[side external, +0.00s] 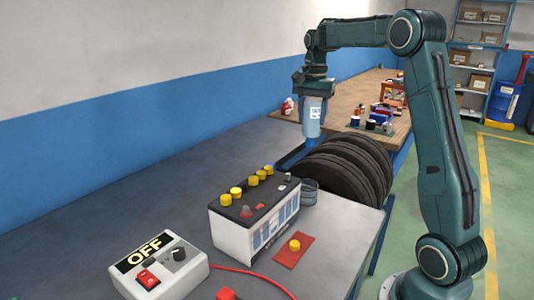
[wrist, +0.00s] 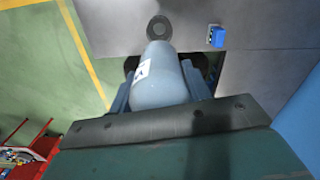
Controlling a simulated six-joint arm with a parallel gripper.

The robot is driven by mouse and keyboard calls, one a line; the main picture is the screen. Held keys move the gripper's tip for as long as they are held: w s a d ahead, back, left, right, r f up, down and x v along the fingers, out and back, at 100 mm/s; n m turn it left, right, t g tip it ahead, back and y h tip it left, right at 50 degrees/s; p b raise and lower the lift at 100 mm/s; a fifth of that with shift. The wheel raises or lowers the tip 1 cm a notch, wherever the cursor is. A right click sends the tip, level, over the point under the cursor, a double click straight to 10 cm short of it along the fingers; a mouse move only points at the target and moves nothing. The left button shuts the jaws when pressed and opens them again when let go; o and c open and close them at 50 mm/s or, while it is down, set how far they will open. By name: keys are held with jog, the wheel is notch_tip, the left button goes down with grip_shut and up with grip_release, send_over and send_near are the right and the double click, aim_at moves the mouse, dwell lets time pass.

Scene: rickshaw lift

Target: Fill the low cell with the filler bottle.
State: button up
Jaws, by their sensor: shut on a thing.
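My gripper (side external: 314,93) is shut on the filler bottle (side external: 311,118), a light blue bottle with a white label and a blue lower end. It hangs upright, beside and above the dark tyres, behind the battery (side external: 232,236). In the wrist view the filler bottle (wrist: 158,82) sits between both fingers of my gripper (wrist: 156,88). The battery has a white case, a black top and several yellow caps (side external: 253,181). Another yellow cap (side external: 295,245) lies on a red mat (side external: 283,256). I cannot make out the low cell's opening or any liquid level.
A charger box (side external: 160,268) reading OFF stands front left, with a red cable (side external: 258,273). Dark tyres (side external: 350,170) stand beside the bench. The grey bench (side external: 150,195) is clear behind the charger.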

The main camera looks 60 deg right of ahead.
jog(key=w+a+r+n, duration=0.1)
jog(key=w+a+n, duration=0.1)
jog(key=a, duration=0.9)
jog(key=w+a+r+n, duration=0.1)
jog(key=w+a, duration=0.3)
jog(key=a, duration=0.8)
jog(key=shift+w+r+n, duration=0.15)
jog(key=shift+w+n, duration=0.2)
jog(key=shift+n, duration=0.45)
jog(key=shift+f, duration=0.2)
jog(key=shift+f, duration=2.4)
jog(key=shift+f, duration=1.55)
dwell(0.7)
